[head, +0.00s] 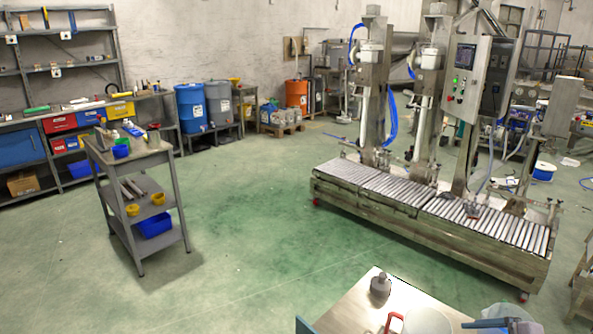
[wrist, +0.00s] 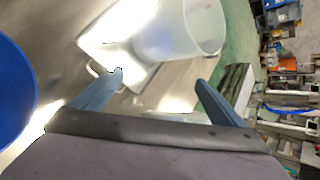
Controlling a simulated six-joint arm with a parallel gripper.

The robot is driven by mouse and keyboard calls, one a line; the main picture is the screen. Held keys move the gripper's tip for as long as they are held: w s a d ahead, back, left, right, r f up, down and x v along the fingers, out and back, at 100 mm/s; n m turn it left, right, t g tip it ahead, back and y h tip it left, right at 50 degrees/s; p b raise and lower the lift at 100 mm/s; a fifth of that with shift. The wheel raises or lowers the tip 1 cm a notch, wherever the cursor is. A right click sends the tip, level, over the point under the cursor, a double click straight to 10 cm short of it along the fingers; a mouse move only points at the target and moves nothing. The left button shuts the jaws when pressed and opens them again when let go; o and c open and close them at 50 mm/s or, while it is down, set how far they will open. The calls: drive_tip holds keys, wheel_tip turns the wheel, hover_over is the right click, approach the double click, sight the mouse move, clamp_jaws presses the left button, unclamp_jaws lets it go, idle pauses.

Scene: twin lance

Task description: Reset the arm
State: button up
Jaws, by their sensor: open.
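My gripper (wrist: 162,88) is open in the wrist view. Its two blue-grey fingers are spread wide, with nothing between them. Beyond the fingers is a pale translucent container (wrist: 178,40), apart from them. The rest of the arm is mostly cut off by the frame.
The container stands on a worktable (head: 345,312) with a grey metal piece (head: 380,286) and a red-handled item (head: 393,322). A large blue round object (wrist: 12,85) is close at left in the wrist view. A roller conveyor (head: 420,210) stands beyond; the green floor between is open.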

drive_tip(key=d+r+n+g+h+p, duration=0.1)
drive_tip(key=d+r+n+h+p, duration=0.25)
drive_tip(key=r+n, duration=0.35)
drive_tip(key=d+r+n+g+h+p, duration=0.1)
drive_tip(key=d+r+n+h+p, duration=0.2)
drive_tip(key=d+r+n, duration=0.35)
drive_tip(key=s+a+r+n+g+y+p, duration=0.1)
drive_tip(key=a+r+p, duration=0.3)
drive_tip(key=a, duration=0.7)
drive_tip(key=a+r+n+g+y+p, duration=0.15)
drive_tip(key=a+p, duration=0.35)
drive_tip(key=a, duration=0.7)
drive_tip(key=s+a+r+n+g+p, duration=0.25)
drive_tip(key=s+a+p, duration=0.45)
drive_tip(key=s+a, duration=0.45)
drive_tip(key=shift+h, duration=0.4)
drive_tip(key=f+b, duration=0.5)
drive_tip(key=shift+w+a+f, duration=0.1)
drive_tip(key=shift+a+f, duration=0.05)
drive_tip(key=shift+a, duration=0.15)
